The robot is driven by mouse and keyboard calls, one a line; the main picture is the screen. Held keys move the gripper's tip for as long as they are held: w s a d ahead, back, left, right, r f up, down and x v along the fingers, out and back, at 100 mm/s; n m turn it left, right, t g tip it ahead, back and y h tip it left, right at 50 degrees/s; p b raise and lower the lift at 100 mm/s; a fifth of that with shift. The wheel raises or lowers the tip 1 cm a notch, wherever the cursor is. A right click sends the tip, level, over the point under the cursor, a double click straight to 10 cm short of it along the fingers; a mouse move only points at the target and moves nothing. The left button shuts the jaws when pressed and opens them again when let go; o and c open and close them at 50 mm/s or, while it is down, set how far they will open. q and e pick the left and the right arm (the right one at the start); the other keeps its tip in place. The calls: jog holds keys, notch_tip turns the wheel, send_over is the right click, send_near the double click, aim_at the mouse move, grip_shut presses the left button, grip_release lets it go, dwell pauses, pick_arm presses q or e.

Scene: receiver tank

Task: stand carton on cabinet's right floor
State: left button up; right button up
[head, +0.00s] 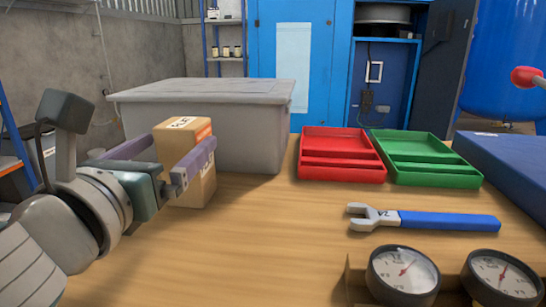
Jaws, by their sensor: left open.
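The tan carton (183,141) stands upright on the wooden table in front of the grey bin, with a white label on top and an orange patch. My left gripper (180,143) is open, with one purple finger in front of the carton's right part and the other at its left side. The fingers hide part of the carton, and I cannot tell whether they touch it. The blue cabinet (303,85) stands behind the table. Its right compartment (386,80) is open, with its dark door swung to the right; the table and trays partly hide its bottom. My right gripper is not in view.
A grey lidded bin (245,130) stands behind the carton. A red tray (340,172) and a green tray (428,177) sit side by side. A blue-handled wrench (440,219) and two gauges (403,275) are nearer. Bare table lies at centre front.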

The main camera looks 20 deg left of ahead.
pick_arm(q)
jog(key=x, duration=0.4)
jog(key=shift+w+a+r, duration=0.2)
jog(key=shift+w+r, duration=0.05)
jog(key=shift+w, duration=0.1)
jog(key=c, duration=1.3)
jog(key=shift+c, duration=0.7)
jog(key=shift+s+r, duration=0.1)
jog(key=shift+r, duration=0.05)
